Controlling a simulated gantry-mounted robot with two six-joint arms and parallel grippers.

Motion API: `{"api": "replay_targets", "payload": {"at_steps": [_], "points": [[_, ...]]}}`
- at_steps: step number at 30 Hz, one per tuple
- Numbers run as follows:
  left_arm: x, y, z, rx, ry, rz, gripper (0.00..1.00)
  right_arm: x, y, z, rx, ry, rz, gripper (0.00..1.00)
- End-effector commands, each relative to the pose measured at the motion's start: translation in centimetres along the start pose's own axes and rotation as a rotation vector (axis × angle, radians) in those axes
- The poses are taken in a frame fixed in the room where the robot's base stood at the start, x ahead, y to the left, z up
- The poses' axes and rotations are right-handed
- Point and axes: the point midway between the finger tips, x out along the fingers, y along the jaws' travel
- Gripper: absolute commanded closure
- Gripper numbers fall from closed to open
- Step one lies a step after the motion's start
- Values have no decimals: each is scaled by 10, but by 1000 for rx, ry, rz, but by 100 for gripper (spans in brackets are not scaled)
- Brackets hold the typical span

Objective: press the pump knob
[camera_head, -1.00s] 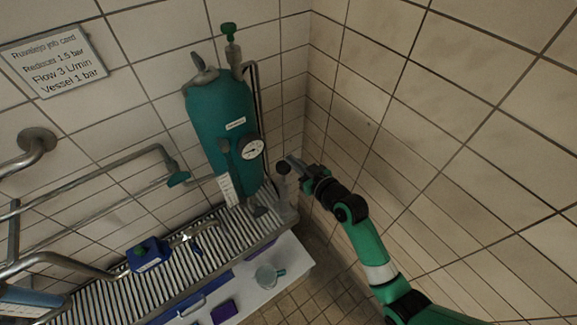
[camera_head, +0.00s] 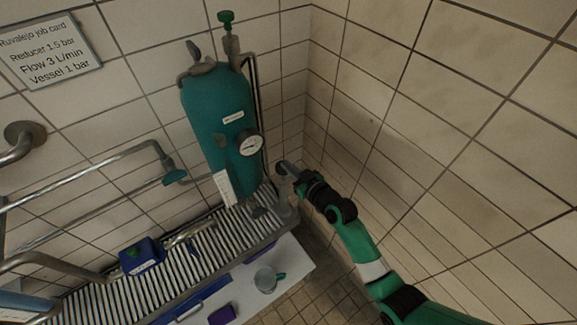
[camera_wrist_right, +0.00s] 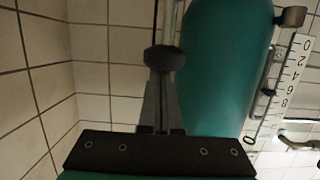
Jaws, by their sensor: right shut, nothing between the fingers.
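The pump knob (camera_head: 281,168) is a small dark round knob above a clear upright pump body (camera_head: 285,208), at the right end of the slatted bench. In the right wrist view the knob (camera_wrist_right: 164,58) shows dark and round, just past my fingertips. My right gripper (camera_head: 288,168) reaches in from the right, level with the knob. Its fingers (camera_wrist_right: 160,85) are shut with nothing between them. The tips overlap the knob in both views; I cannot tell if they touch it. My left gripper is not in view.
A teal vessel (camera_head: 215,110) with a round gauge (camera_head: 249,143) stands left of the knob. A tiled wall (camera_head: 400,110) is close on the right. Pipes (camera_head: 90,175) run along the left. A mug (camera_head: 266,280) sits on the white surface below the slatted bench (camera_head: 150,285).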

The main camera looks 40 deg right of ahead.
Motion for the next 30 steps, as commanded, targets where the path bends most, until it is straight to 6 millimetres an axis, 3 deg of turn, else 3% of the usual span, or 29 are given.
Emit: {"api": "replay_targets", "payload": {"at_steps": [1,3,8,20,23,28,30], "points": [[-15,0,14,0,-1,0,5,5,0,20,0,-3,0,100],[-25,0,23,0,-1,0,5,8,0,34,0,-3,0,100],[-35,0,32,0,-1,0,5,11,0,48,0,-4,0,100],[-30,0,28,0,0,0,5,10,0,42,0,-8,-1,100],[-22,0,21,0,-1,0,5,7,-1,31,0,-7,-2,100],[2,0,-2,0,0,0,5,-1,-4,-7,-3,-5,-7,100],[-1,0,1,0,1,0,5,-18,-4,3,-2,-6,-5,100]]}}
